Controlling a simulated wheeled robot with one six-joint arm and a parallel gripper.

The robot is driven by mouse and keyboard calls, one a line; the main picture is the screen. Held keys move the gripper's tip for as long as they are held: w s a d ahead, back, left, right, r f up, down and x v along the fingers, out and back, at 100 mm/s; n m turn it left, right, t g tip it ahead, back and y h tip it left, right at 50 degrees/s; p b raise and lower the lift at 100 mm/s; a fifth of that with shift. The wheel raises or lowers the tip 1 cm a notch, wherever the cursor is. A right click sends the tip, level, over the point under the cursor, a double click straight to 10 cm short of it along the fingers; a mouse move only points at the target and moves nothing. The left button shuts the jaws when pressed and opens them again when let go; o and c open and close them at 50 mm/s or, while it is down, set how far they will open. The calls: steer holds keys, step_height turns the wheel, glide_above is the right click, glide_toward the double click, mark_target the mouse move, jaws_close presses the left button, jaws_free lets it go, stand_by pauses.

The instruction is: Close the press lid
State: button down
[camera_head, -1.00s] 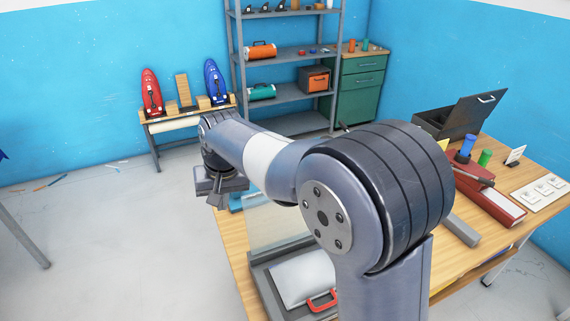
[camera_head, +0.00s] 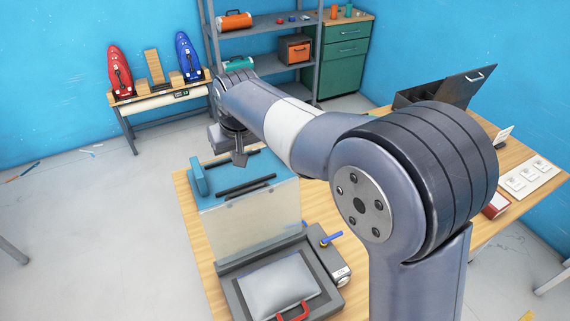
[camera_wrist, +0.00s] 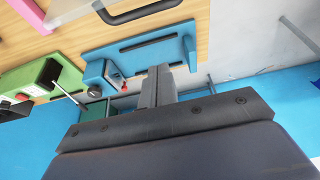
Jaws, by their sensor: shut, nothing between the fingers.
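The press (camera_head: 240,303) is a dark grey frame on the wooden table, with a silvery cushion-like pad (camera_head: 279,285) and a red handle (camera_head: 292,312) at its front. Its lid (camera_head: 255,225) is a see-through panel standing raised at the back edge of the press. A blue lever (camera_head: 331,238) sits at its right rear. My gripper (camera_head: 240,160) hangs beyond the lid in the head view, above a blue block with black bars (camera_head: 212,198). In the wrist view, my gripper (camera_wrist: 154,82) is shut and empty, with that blue block (camera_wrist: 135,55) past the fingers.
A green unit (camera_wrist: 45,85) stands next to the blue block in the wrist view. An open dark box (camera_head: 437,86) and a white switch panel (camera_head: 528,178) are on the table's right. A shelf (camera_head: 270,72) and a bench with red and blue boards (camera_head: 160,108) stand behind.

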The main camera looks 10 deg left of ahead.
step_height(320, 180, down, 10)
steer(key=d+b, duration=0.1)
steer(key=b, duration=0.5)
steer(key=shift+w+r, duration=0.25)
steer(key=shift+d, duration=0.1)
